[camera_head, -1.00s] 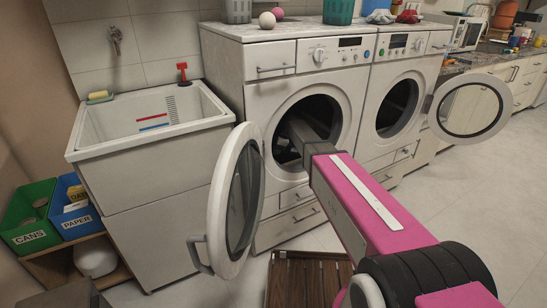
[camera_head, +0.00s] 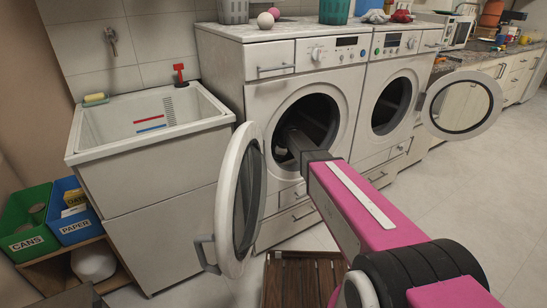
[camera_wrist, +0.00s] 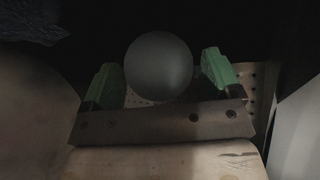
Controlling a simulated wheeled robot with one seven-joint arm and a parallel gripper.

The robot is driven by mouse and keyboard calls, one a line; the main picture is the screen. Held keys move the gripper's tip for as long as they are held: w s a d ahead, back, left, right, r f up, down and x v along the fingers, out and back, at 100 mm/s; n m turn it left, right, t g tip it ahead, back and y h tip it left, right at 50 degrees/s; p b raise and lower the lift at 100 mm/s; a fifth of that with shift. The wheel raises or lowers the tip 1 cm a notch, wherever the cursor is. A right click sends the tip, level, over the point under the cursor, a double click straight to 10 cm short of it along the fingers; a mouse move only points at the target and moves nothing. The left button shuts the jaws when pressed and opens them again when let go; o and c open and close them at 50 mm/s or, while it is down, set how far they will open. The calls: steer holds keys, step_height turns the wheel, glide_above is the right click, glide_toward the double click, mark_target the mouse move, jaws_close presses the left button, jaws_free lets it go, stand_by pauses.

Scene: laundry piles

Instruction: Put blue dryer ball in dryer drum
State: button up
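My arm reaches into the round opening of the left front-loading machine, whose dark drum (camera_head: 316,118) shows around it in the head view. My gripper (camera_wrist: 162,75) is hidden in the head view, inside the drum. In the wrist view its green fingers stand on both sides of a round ball (camera_wrist: 158,66), which looks grey in the dim light; I take it for the blue dryer ball. A perforated metal surface (camera_wrist: 250,75) shows behind the right finger.
The left machine's open door (camera_head: 240,200) stands left of my arm. The right machine's door (camera_head: 462,103) is open too. A white ball (camera_head: 265,20) and baskets sit on top. A sink (camera_head: 150,125) stands left; a wooden slatted mat (camera_head: 300,280) lies on the floor.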

steer(key=shift+r, duration=0.1)
steer(key=v, duration=1.2)
steer(key=s+d+f+m+h, duration=0.1)
steer(key=s+d+f+m, duration=0.2)
steer(key=s+d+m, duration=0.3)
steer(key=s+d+f+m+g+h, duration=0.1)
steer(key=s+d+m, duration=0.6)
steer(key=s, duration=0.8)
steer(key=s+d+f+m+h, duration=0.3)
steer(key=s+d+m, duration=0.3)
steer(key=s, duration=0.4)
steer(key=shift+s+d+f+m+g, duration=0.15)
steer(key=shift+s+f+m+g, duration=0.2)
steer(key=shift+f+m, duration=0.5)
steer(key=shift+c, duration=0.3)
